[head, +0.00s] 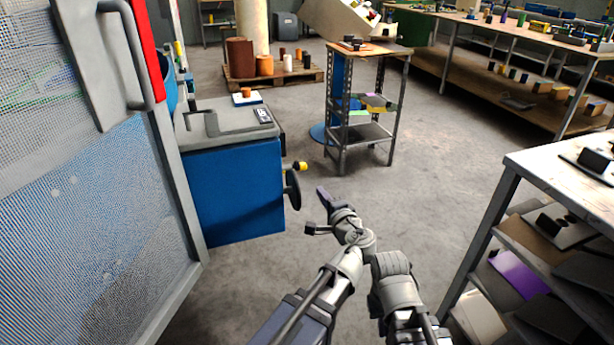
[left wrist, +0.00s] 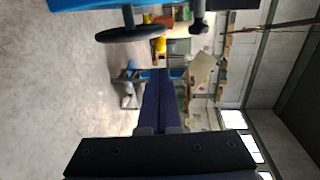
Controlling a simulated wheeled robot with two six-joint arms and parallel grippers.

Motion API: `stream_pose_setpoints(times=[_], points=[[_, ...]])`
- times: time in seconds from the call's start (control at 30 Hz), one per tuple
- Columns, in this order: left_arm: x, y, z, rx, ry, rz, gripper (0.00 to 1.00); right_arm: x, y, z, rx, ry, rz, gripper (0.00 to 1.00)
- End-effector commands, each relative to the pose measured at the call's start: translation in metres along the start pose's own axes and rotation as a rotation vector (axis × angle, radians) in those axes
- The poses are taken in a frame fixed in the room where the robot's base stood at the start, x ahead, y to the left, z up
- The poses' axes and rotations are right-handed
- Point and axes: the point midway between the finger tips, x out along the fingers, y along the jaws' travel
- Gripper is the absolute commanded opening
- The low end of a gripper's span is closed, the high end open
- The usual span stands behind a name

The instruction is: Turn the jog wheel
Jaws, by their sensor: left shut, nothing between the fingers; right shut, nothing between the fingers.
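The jog wheel (head: 292,189) is a dark disc standing upright on the right side of the blue machine (head: 240,192). In the left wrist view the wheel (left wrist: 130,34) shows edge-on, above and left of the fingertips. A yellow knob (head: 300,166) sits just above it in the head view. My left gripper (head: 322,192) is to the right of the wheel, apart from it in the picture. Its dark purple fingers (left wrist: 156,73) are together in the left wrist view, with nothing between them.
A mesh door panel (head: 95,200) with a grey handle stands at the left, close to the machine. A metal shelf stand (head: 385,135) stands beyond. A shelved bench (head: 500,225) is at the right. The floor between machine and bench is clear.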

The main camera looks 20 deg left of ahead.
Motion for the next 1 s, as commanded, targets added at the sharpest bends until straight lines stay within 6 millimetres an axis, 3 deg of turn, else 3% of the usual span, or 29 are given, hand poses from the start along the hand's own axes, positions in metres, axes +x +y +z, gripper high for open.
stream_pose_setpoints(times=[0.17, 0.6, 0.8, 1.0], points=[[0.021, 0.001, -0.001, -0.001, -0.005, 0.0, 0.0, 0.004, 0.0, 0.0, 0.0, 0.0, 0.001, 0.0], [0.108, 0.001, -0.001, -0.001, -0.005, 0.0, 0.0, 0.017, -0.001, -0.001, -0.001, 0.0, 0.003, 0.0], [0.131, 0.001, 0.0, 0.0, -0.004, 0.0, 0.0, 0.02, -0.002, -0.001, -0.002, 0.001, 0.002, 0.0], [0.139, 0.0, 0.001, 0.0, -0.003, 0.0, 0.0, 0.021, -0.002, -0.001, -0.002, 0.001, 0.002, 0.0]])
